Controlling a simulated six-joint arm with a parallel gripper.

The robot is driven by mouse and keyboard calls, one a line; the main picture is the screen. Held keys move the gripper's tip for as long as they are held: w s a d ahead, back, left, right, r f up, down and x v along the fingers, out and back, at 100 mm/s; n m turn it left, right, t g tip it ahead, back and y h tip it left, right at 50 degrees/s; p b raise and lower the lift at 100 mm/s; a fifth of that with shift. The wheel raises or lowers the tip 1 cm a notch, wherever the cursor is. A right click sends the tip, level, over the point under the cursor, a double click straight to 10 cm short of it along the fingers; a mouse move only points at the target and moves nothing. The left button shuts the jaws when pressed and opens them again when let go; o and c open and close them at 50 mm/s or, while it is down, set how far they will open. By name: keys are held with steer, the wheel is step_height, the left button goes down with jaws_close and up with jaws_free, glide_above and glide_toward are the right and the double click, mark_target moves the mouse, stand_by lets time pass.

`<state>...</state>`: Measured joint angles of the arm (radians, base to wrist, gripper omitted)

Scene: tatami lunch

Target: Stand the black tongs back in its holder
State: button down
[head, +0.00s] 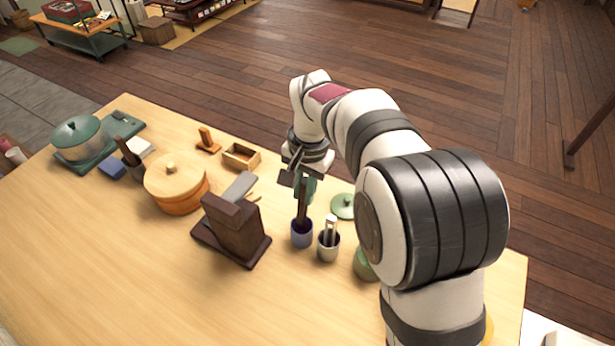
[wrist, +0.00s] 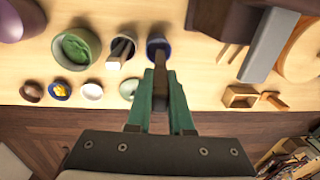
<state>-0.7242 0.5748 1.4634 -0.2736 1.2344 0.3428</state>
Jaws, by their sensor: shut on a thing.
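My gripper (head: 302,180) is shut on the black tongs (head: 303,205), which hang nearly upright below it. The wrist view shows the tongs (wrist: 160,82) between my two teal fingers (wrist: 160,112). The lower end of the tongs overlaps the mouth of a small blue cup (head: 302,236), which looks like the holder. The cup also shows in the wrist view (wrist: 149,43). How deep the tip sits in the cup is hidden.
A grey cup (head: 328,250) with pale utensils stands close right of the blue cup. A dark wooden block (head: 235,235) stands to the left. A green lid (head: 343,206) lies behind, and a round wooden tub (head: 175,185) is farther left. The front table is clear.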

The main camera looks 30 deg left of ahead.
mark_target(304, 213)
step_height(304, 213, down, 6)
steer(key=shift+f, duration=0.25)
steer(key=shift+f, duration=0.1)
stand_by(0.4)
steer(key=shift+f, duration=0.45)
steer(key=shift+c, duration=0.9)
jaws_free()
steer(key=shift+r, duration=3.55)
